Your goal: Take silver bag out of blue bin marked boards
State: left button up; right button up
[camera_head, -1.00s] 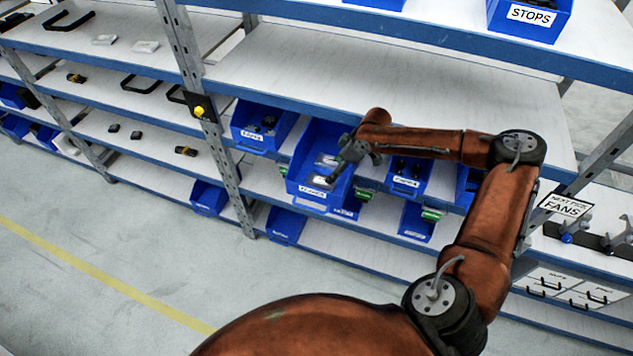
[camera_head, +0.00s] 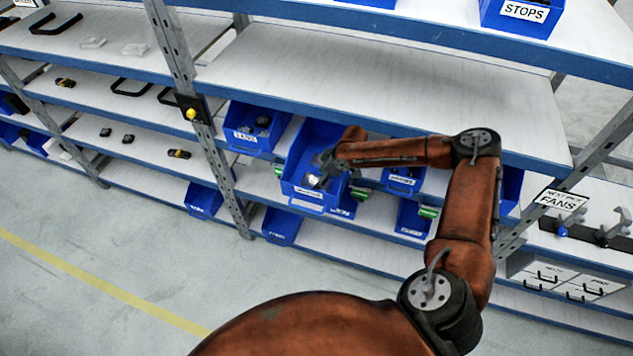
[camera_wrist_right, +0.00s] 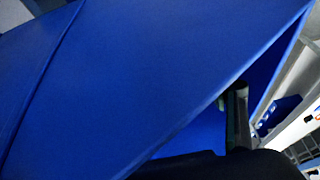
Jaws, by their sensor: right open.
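The blue bin (camera_head: 291,172) sits on the middle shelf, tilted outward. Its front label is too small to read surely. A silver bag (camera_head: 313,181) shows as a bright patch inside it, partly hidden by my right gripper. My right gripper (camera_head: 323,178) is open, at the bin's mouth beside the bag; I cannot tell if they touch. In the right wrist view, a blue bin wall (camera_wrist_right: 150,70) fills most of the picture and a dark gripper finger (camera_wrist_right: 237,115) is beside its edge. The bag does not show there. My left gripper is out of view.
Another blue bin (camera_head: 240,138) with dark items is to the left. A blue bin (camera_head: 402,188) is to the right, below my forearm. A shelf edge (camera_head: 380,126) runs above the bins. A metal upright (camera_head: 185,75) stands left. Floor in front is clear.

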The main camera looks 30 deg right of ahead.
jog(key=shift+c, duration=0.6)
jog(key=c, duration=1.2)
jog(key=shift+o, duration=0.2)
jog(key=shift+r, duration=0.1)
